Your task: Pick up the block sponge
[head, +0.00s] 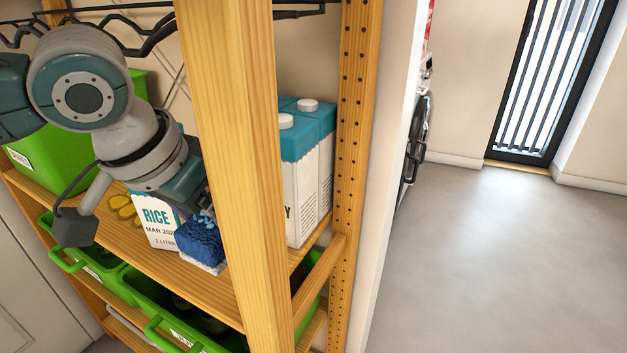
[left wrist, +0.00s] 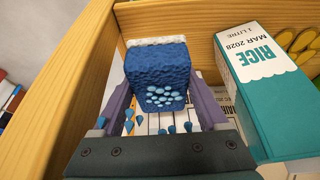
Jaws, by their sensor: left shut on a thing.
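I cannot tell whether the sponge touches the shelf board. The gripper tips are partly hidden in the head view (head: 197,219). My right gripper is not in view.
A rice carton (head: 156,222) stands close beside the sponge. Teal and white cartons (head: 299,165) stand behind the thick wooden post (head: 238,150). Green bins (head: 142,290) sit on the shelf below. Open floor (head: 490,250) lies to the right.

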